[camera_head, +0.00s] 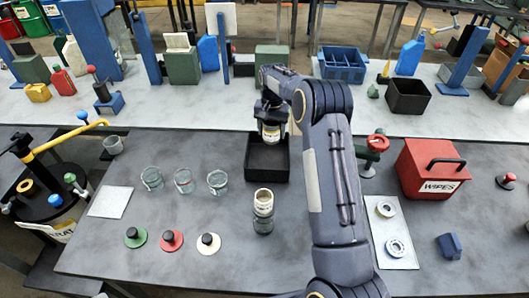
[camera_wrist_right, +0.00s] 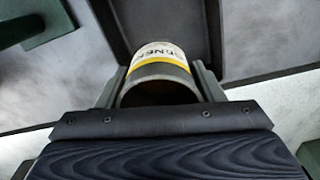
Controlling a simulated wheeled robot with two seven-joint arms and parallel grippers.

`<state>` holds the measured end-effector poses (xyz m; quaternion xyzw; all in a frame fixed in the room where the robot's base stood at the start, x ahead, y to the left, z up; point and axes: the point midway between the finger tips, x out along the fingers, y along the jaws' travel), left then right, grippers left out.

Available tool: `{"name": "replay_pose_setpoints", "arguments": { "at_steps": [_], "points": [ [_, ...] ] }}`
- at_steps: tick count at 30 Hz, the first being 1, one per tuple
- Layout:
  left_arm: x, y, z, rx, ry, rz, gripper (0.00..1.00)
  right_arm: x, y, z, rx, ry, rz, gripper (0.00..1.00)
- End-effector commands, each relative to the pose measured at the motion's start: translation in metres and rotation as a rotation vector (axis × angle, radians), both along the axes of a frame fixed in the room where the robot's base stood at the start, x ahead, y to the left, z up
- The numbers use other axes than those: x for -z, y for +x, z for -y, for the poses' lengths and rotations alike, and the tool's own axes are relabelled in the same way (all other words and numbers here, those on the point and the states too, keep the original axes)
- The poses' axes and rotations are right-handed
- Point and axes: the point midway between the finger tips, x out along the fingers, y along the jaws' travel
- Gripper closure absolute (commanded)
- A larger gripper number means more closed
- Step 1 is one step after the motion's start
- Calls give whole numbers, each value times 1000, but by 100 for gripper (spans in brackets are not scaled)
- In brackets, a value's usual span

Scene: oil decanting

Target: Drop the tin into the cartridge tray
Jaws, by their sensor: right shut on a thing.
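The tin, white with a yellow band and a dark rim, shows in the head view (camera_head: 271,133) and in the wrist view (camera_wrist_right: 160,62). My right gripper (camera_head: 271,118) is shut on it, with a finger on each side of it in the wrist view (camera_wrist_right: 160,88). The cartridge tray seems to be the black open tray (camera_head: 267,166) on the near table. The tin is at the tray's far side in the head view; its exact height above the tray I cannot tell. My left gripper is not in view.
A glass jar holding a white cartridge (camera_head: 263,203) stands just in front of the tray. Several glass jars, one of them here (camera_head: 218,182), stand to its left. A red wipes box (camera_head: 431,170) and a valve with a red handwheel (camera_head: 377,142) stand to the right.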

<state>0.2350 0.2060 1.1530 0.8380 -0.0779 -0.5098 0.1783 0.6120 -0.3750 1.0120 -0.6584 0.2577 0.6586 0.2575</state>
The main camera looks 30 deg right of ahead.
Motion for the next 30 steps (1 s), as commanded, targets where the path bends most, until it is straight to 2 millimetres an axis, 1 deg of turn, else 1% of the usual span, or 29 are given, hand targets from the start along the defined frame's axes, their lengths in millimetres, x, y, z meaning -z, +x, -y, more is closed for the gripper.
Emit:
{"name": "replay_pose_setpoints", "arguments": {
  "at_steps": [7, 9, 12, 16, 23, 24, 29, 30],
  "points": [
    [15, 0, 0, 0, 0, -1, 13, 29, -1, 0, 0, 1, -2, 65],
    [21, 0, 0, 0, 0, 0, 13, 39, 0, 0, 0, 0, -1, 65],
    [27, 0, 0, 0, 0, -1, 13, 49, 0, 0, 0, 0, -1, 65],
    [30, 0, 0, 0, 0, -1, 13, 54, 0, 0, 0, 0, 0, 65],
    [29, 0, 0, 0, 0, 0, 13, 54, 0, 0, 0, 0, 0, 65],
    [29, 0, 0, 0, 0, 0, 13, 54, 0, 0, 0, 0, 0, 36],
    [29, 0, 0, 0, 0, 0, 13, 54, 0, 0, 0, 0, 0, 15],
    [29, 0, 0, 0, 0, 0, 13, 54, 0, 0, 0, 0, 0, 13]
  ]
}}
